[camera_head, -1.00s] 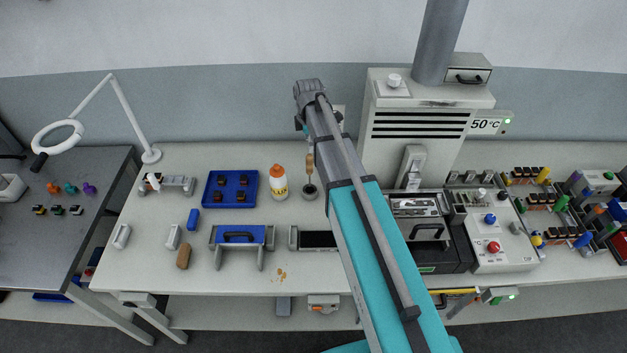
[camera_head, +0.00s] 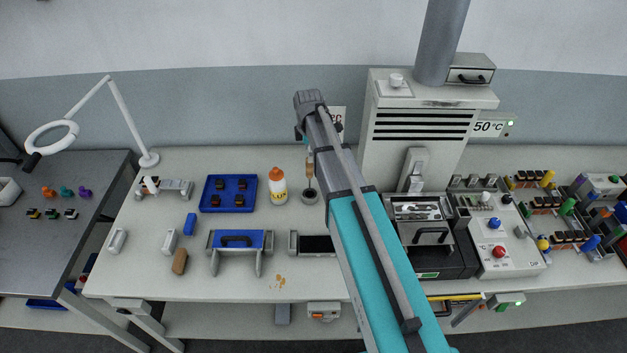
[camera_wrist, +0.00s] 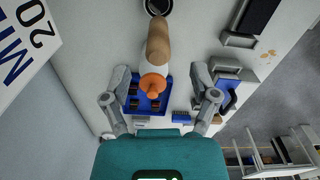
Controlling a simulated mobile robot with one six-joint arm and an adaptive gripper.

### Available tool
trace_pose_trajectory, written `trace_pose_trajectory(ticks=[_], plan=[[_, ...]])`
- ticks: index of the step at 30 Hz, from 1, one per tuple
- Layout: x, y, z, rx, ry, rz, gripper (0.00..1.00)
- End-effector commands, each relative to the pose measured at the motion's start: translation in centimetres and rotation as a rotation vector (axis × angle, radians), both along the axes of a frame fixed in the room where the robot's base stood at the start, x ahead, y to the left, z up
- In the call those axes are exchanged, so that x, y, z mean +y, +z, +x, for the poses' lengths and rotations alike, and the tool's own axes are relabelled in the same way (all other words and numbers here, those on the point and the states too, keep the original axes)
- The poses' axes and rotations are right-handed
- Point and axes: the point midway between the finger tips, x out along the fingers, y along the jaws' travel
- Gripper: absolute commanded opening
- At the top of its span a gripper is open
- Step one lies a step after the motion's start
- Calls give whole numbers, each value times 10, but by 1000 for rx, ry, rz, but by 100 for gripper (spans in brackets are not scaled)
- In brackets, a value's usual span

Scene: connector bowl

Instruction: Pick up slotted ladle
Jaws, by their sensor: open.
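A tool with a tan wooden handle (camera_head: 310,167) stands upright in a round grey holder (camera_head: 309,196) on the bench, left of my arm. It is the likely slotted ladle, but no slotted part shows. In the wrist view the handle (camera_wrist: 158,42) points toward the camera, with the dark-centred holder (camera_wrist: 158,6) at the top edge. My gripper (camera_wrist: 161,78) is open, fingers wide apart, with nothing held. The handle lies just beyond the fingertips in the picture, between their lines. In the head view my arm hides most of the gripper.
A white bottle with an orange cap (camera_head: 276,174) stands close left of the holder. A blue tray (camera_head: 228,194) with dark blocks lies farther left. A grey machine (camera_head: 425,130) stands right of my arm. A sign (camera_wrist: 22,45) is close at the wrist view's upper left.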

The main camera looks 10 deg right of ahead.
Motion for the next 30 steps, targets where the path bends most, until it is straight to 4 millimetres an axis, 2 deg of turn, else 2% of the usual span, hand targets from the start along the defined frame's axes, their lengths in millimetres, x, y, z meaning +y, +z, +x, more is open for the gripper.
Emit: trace_pose_trajectory(ticks=[19,30], plan=[[-1,-45,0,0,0,1,77],[-1,-51,0,-1,0,1,77]])
